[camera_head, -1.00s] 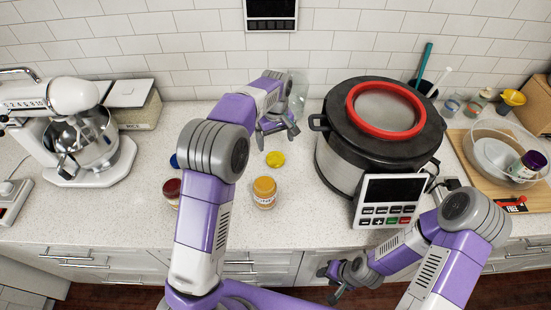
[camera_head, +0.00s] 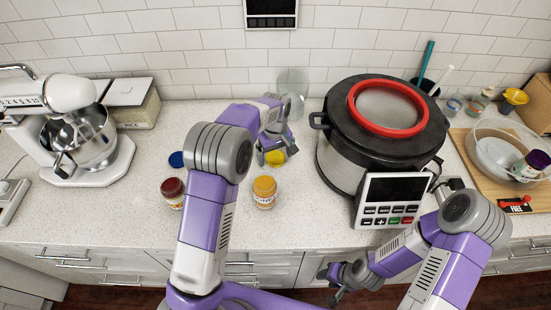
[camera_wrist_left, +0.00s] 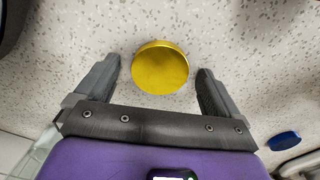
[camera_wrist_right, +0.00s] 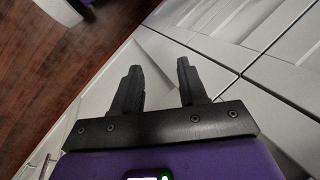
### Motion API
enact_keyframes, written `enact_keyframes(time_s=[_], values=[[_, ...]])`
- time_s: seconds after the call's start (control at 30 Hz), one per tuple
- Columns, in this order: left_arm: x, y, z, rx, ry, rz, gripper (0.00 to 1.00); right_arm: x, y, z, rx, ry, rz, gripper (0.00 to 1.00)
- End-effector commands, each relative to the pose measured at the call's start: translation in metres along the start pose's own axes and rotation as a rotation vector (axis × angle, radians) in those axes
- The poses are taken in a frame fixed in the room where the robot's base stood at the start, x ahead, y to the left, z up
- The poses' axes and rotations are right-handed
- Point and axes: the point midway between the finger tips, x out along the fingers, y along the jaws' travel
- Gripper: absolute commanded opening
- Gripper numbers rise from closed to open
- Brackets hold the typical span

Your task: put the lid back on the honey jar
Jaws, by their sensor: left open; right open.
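The honey jar (camera_head: 264,192) stands upright and open-topped on the counter, filled with amber honey. A round yellow lid (camera_head: 275,158) lies flat on the counter behind it, partly covered by my left gripper. My left gripper (camera_head: 273,160) is open above the lid. In the left wrist view the yellow lid (camera_wrist_left: 160,68) lies between the two spread fingers, near their tips, with space on both sides. My right gripper (camera_head: 334,285) is low in front of the counter. The right wrist view shows its open, empty fingers (camera_wrist_right: 156,72) before the cabinet fronts.
A dark red jar (camera_head: 173,193) stands left of the honey jar, with a blue lid (camera_head: 177,159) behind it. A large cooker (camera_head: 340,160) stands to the right. A clear glass container (camera_head: 293,82) is at the wall. A mixer (camera_head: 75,130) is far left.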

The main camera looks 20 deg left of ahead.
Motion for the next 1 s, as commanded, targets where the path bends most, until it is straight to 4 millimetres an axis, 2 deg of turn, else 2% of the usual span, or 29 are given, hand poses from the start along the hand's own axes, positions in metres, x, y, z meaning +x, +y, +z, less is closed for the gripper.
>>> enact_keyframes(time_s=[0.27, 0.63, 0.87, 1.0], values=[[-0.001, 0.000, 0.000, 0.000, 0.000, 0.000, 0.96, 0.000, 0.000, 0.000, 0.000, 0.000, 0.000, 0.43], [-0.001, 0.000, 0.000, 0.000, 0.000, 0.000, 0.41, 0.000, 0.000, 0.000, 0.000, 0.000, 0.000, 0.43], [-0.001, 0.000, 0.000, 0.000, 0.000, 0.000, 0.41, -0.001, 0.000, 0.000, 0.000, 0.000, 0.000, 0.43], [-0.013, 0.001, 0.000, 0.000, 0.002, 0.002, 0.41, -0.003, -0.001, 0.000, 0.000, 0.000, 0.000, 0.43]])
